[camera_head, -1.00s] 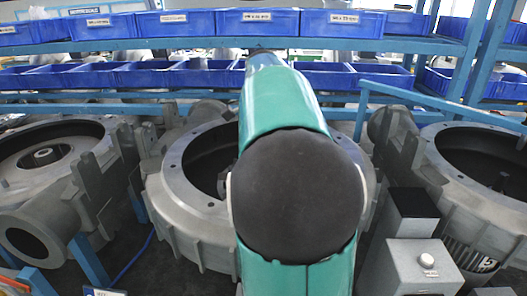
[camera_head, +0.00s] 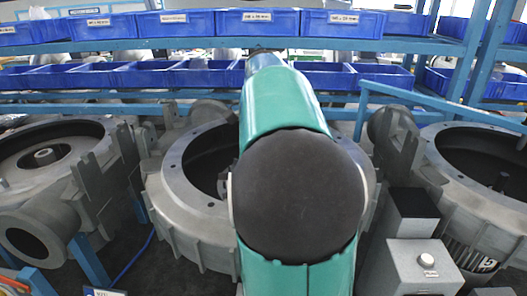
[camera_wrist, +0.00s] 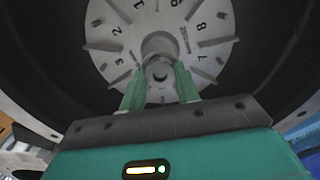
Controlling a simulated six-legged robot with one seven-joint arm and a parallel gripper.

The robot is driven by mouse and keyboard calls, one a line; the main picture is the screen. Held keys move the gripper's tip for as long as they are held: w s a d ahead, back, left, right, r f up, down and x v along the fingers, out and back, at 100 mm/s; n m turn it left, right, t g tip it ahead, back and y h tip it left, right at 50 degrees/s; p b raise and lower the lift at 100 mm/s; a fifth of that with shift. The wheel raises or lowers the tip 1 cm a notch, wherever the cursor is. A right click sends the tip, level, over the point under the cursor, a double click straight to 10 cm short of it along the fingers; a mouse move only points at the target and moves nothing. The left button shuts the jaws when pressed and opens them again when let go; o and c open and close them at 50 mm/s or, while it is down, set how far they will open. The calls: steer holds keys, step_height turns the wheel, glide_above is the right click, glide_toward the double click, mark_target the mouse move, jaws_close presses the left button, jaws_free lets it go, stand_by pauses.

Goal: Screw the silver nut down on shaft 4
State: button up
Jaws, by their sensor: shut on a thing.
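In the wrist view my gripper (camera_wrist: 159,73) has its two green fingers closed on a small silver nut (camera_wrist: 160,79), a ring with a dark hole. The nut sits close in front of a round grey hub (camera_wrist: 158,44) at the middle of a numbered disc (camera_wrist: 118,63). Whether the nut is around the shaft or only in front of it cannot be told. In the head view my own arm hides the gripper, the nut and most of the inside of the middle blower housing (camera_head: 182,220). No shaft marked 4 can be made out.
The disc lies inside a dark round housing whose wall surrounds my gripper. Other grey housings stand at left (camera_head: 90,165) and right (camera_head: 475,190). A grey box with a white button (camera_head: 412,268) stands at front right. Blue bins (camera_head: 258,22) line the racks behind.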

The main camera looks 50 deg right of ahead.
steer(key=m, duration=1.2)
steer(key=shift+m, duration=0.3)
steer(key=m, duration=1.1)
steer(key=shift+f, duration=0.1)
steer(key=o, duration=0.8)
steer(key=shift+c, duration=0.2)
